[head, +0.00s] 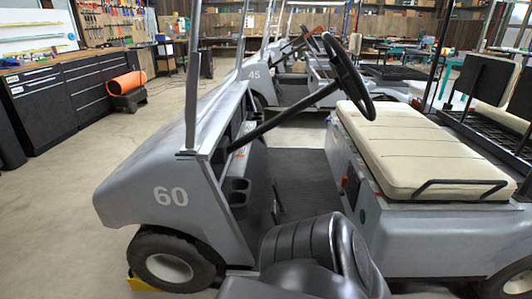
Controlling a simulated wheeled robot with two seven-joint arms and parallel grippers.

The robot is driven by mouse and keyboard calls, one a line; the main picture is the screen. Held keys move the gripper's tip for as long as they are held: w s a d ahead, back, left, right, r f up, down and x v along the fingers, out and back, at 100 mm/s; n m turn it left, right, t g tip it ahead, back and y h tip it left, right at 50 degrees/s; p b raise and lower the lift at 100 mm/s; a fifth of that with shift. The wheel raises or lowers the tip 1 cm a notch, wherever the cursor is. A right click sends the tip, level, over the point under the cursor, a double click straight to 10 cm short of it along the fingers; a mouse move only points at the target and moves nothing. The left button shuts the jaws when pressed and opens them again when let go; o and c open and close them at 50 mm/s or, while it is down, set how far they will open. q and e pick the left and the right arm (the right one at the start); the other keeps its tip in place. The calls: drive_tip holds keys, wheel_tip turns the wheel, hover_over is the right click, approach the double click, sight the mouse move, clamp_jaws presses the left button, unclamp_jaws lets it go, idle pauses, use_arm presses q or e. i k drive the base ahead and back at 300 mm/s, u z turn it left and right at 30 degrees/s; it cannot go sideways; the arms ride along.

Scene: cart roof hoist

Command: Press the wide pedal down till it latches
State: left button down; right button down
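The grey cart numbered 60 (170,196) stands in front of me, side on, with its nose to the left. Its dark footwell floor (306,178) lies between the front cowl and the seat base. A small dark upright piece (278,208) rises at the near edge of the footwell; I cannot tell whether it is part of the wide pedal. No wide pedal shows clearly; the cowl and my dark arm link hide part of the footwell. Neither gripper is in view.
The steering wheel (346,66) and its slanting column hang over the footwell. A cream seat (415,148) is to the right. A yellow chock (141,284) sits by the front wheel (166,268). More carts stand behind. The concrete floor at left is clear.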

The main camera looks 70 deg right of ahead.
sight(275, 214)
drive_tip(key=z, duration=0.35)
drive_tip(key=i, duration=0.7)
drive_tip(key=z, duration=1.1)
drive_tip(key=i, duration=0.4)
drive_tip(key=z, duration=0.45)
